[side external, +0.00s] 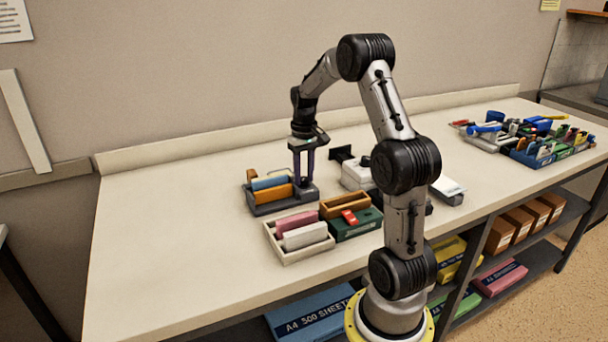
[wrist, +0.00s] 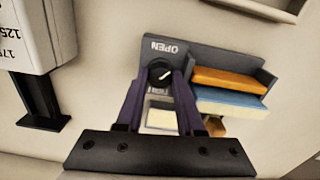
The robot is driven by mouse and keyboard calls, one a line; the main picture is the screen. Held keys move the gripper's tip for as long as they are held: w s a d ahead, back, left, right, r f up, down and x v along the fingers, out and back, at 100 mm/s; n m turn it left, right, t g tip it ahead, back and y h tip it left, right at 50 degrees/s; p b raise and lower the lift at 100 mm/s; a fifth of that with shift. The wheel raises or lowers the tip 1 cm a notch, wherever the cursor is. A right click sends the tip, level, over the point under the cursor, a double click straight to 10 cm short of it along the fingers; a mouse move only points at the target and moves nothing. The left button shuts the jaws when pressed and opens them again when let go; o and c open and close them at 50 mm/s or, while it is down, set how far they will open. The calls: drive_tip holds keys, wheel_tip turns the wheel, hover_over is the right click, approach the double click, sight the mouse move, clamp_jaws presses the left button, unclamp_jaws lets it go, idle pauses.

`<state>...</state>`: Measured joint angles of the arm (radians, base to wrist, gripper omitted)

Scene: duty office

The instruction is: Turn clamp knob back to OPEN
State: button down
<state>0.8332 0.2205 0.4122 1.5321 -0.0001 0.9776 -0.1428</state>
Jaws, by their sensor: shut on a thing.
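The clamp knob (wrist: 160,72) is a round black dial with a white pointer line on a dark grey device (wrist: 205,54). In the wrist view the pointer slants right and slightly up. An upside-down OPEN label (wrist: 165,47) is printed above the knob. Another label below the knob is partly hidden by my fingers. The device also shows in the side view (side external: 284,207), with orange and light blue blocks in it. My gripper (wrist: 160,78) points down, its two purple fingers shut on the knob from either side.
A cream tray (side external: 292,259) with pink and white blocks and a green box (side external: 356,228) stand close in front. A white device (side external: 356,176) stands to the right. Cluttered trays (side external: 530,147) lie far right. The left of the bench (side external: 170,250) is clear.

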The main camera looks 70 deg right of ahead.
sight(304, 178)
drive_tip(key=n, duration=0.4)
drive_tip(key=shift+n, duration=0.3)
drive_tip(key=shift+r+n, duration=0.1)
drive_tip(key=shift+n, duration=1.5)
drive_tip(key=c, duration=0.5)
unclamp_jaws()
drive_tip(key=shift+r, duration=4)
